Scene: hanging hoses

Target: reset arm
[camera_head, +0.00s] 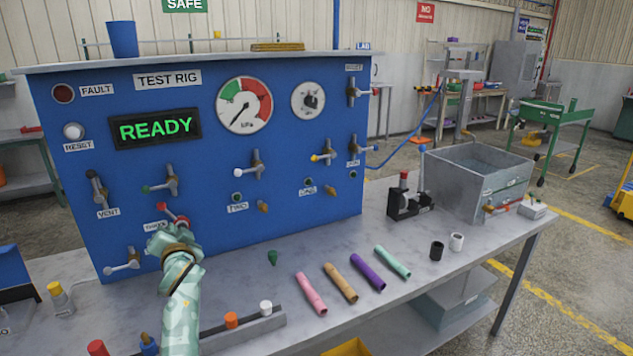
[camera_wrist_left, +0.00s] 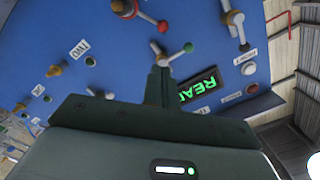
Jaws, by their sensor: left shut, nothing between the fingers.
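My left arm rises from the bottom of the head view, and its gripper (camera_head: 172,236) is just in front of the blue test rig panel (camera_head: 215,185). It is beside the red-handled valve (camera_head: 172,214) at the lower left of the panel; I cannot tell whether they touch. In the left wrist view the closed fingers (camera_wrist_left: 160,76) point at the panel, with nothing visible between them. The green-handled valve (camera_wrist_left: 171,54) shows close to their tips. My right gripper is not in view.
Pink (camera_head: 310,294), tan, purple and mint hoses lie on the grey bench (camera_head: 430,280). A black clamp fixture (camera_head: 408,200) and a metal tank (camera_head: 476,185) stand at the right. A white-handled valve (camera_head: 122,266) sits left of my gripper. Bench space right of the arm is partly clear.

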